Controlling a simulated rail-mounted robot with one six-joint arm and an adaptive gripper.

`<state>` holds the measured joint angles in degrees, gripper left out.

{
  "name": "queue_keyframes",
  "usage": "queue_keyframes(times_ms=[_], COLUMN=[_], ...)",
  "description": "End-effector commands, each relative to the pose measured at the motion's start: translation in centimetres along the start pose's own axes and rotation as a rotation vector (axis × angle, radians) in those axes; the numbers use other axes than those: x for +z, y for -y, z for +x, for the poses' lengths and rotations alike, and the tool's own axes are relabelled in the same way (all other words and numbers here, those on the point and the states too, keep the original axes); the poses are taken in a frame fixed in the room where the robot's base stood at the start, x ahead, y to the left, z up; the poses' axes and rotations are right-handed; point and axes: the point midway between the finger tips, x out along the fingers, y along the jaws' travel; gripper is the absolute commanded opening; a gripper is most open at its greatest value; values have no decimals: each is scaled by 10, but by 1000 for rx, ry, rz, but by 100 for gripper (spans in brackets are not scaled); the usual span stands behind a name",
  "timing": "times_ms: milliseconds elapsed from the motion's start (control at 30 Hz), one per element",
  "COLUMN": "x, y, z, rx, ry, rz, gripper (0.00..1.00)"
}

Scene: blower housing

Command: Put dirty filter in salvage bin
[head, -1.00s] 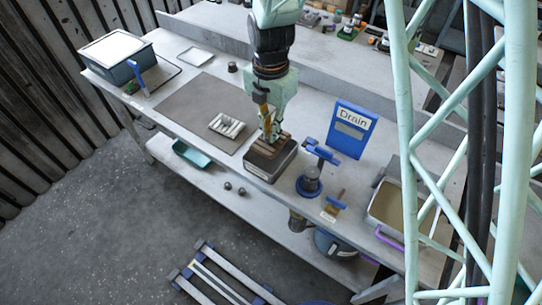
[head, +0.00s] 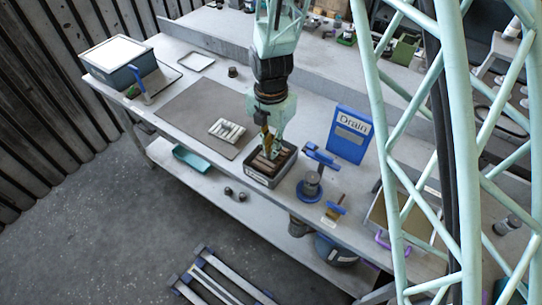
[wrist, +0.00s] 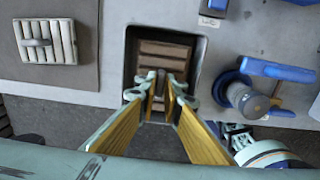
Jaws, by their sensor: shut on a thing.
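The dirty filter (wrist: 165,52), a brown slatted block, is inside a dark, open-topped grey box (head: 262,180) on the bench. I take this box for the salvage bin, but its front label is too small to read. My gripper (wrist: 161,88) points down into the box and is shut on the filter's near, raised middle part; the head view shows my gripper (head: 268,150) there too. The box's rim surrounds the filter, with a gap at the sides. Whether the filter touches the floor of the box is hidden.
A pale slatted filter (head: 227,131) lies on a grey mat (head: 185,110) to the left. Close on the right stand a blue-handled fixture (head: 311,185) and a blue Drain sign (head: 349,134). A tan-lined container (head: 385,212) with a purple handle is farther right, partly behind my lattice frame.

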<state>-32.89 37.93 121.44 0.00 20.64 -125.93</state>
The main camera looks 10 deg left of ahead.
Motion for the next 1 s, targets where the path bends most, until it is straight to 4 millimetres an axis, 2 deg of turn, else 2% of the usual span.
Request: queue_keyframes(times_ms=[167,600,1000], x=[0,0,0], y=[0,0,0], z=[5,36,38], rx=[-1,0,0], ry=[0,0,0], rz=[0,0,0], gripper=[0,0,0])
